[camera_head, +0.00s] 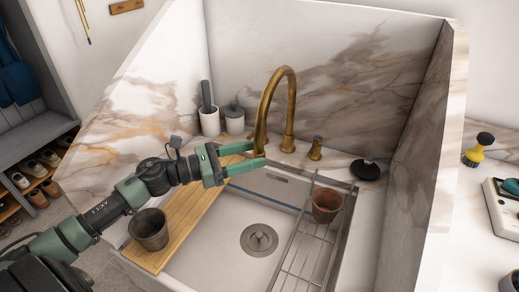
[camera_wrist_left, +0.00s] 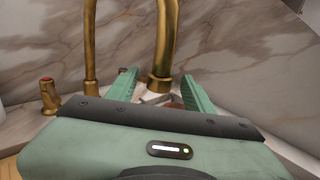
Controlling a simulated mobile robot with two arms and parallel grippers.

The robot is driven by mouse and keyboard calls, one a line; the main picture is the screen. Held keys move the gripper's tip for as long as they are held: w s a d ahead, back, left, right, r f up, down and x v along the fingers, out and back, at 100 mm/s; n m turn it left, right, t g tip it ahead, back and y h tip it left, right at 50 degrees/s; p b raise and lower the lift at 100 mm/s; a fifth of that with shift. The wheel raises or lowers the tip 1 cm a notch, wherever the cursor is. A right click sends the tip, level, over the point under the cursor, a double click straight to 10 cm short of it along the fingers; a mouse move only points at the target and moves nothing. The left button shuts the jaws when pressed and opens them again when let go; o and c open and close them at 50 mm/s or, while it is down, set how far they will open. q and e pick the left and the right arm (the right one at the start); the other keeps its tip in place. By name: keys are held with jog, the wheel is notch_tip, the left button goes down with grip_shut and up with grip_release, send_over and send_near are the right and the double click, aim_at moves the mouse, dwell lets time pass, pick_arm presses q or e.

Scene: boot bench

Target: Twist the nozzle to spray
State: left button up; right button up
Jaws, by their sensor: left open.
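A gold gooseneck faucet (camera_head: 289,112) rises behind the sink, and its spout arches forward and down. The nozzle (camera_head: 261,132) is the gold end of the spout and also shows in the left wrist view (camera_wrist_left: 160,84). My left gripper (camera_head: 260,154) is open at the nozzle's lower end, with its green fingers spread. In the left wrist view the nozzle's end appears between the two fingertips (camera_wrist_left: 159,76). I cannot tell whether either finger touches it. My right gripper is not in view.
The sink (camera_head: 212,252) holds a wire rack (camera_head: 293,255) with a terracotta pot (camera_head: 326,205). A wooden board (camera_head: 178,228) spans its left side, bearing a dark metal cup (camera_head: 148,229). A gold handle (camera_head: 315,149) and black dish (camera_head: 365,169) are right of the faucet; marble walls stand close.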

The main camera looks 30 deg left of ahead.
pick_arm(q)
jog(key=shift+x, duration=1.3)
grip_shut()
jog(key=shift+p, duration=0.35)
